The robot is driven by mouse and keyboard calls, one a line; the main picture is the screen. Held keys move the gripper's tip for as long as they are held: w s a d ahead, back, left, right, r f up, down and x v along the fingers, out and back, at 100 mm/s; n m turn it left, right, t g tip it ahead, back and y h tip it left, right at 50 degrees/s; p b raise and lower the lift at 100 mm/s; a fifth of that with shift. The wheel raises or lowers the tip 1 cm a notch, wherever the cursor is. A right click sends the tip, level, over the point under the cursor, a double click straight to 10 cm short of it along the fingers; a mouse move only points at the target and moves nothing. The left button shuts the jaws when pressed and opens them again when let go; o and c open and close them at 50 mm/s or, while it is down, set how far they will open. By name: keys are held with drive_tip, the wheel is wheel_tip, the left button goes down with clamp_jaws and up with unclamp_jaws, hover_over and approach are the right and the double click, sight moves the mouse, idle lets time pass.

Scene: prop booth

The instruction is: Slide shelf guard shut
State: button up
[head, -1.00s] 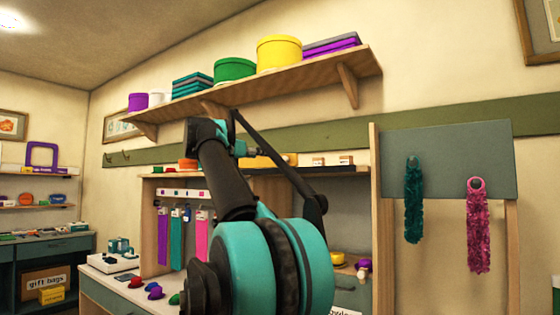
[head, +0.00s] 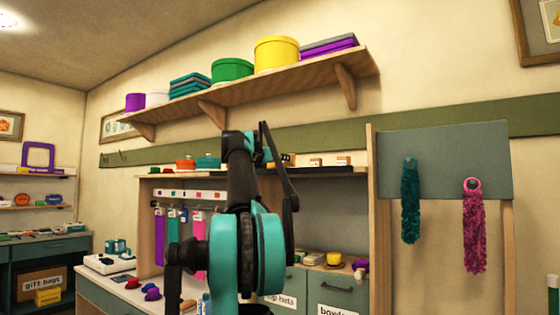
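I cannot pick out a shelf guard with certainty. A dark shelf top (head: 330,170) runs across the hutch behind my arm, with small boxes and coloured items on it, and its middle is hidden by the arm. My arm stands upright in front of the hutch. Its wrist end, with my gripper (head: 268,152), is level with the items on that shelf top. The fingers are small and partly covered by my own links, so I cannot tell whether they are open or shut, or whether they touch anything.
A high wooden shelf (head: 215,107) holds a yellow round box (head: 277,53), a green round box (head: 232,69) and stacked boxes. A grey-green panel (head: 445,155) with two hanging boas stands at right. Drawers (head: 338,290) and a counter lie below the hutch.

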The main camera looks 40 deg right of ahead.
drive_tip(key=shift+d, duration=0.1)
drive_tip(key=shift+c, duration=0.2)
clamp_jaws()
drive_tip(key=s+d, duration=0.4)
drive_tip(key=s, duration=0.5)
drive_tip(key=s+d, duration=0.3)
drive_tip(key=s, duration=0.6)
drive_tip(key=shift+s+d, duration=0.35)
drive_tip(key=shift+d, duration=0.05)
drive_tip(key=shift+o, duration=0.2)
unclamp_jaws()
drive_tip(key=shift+s, duration=0.1)
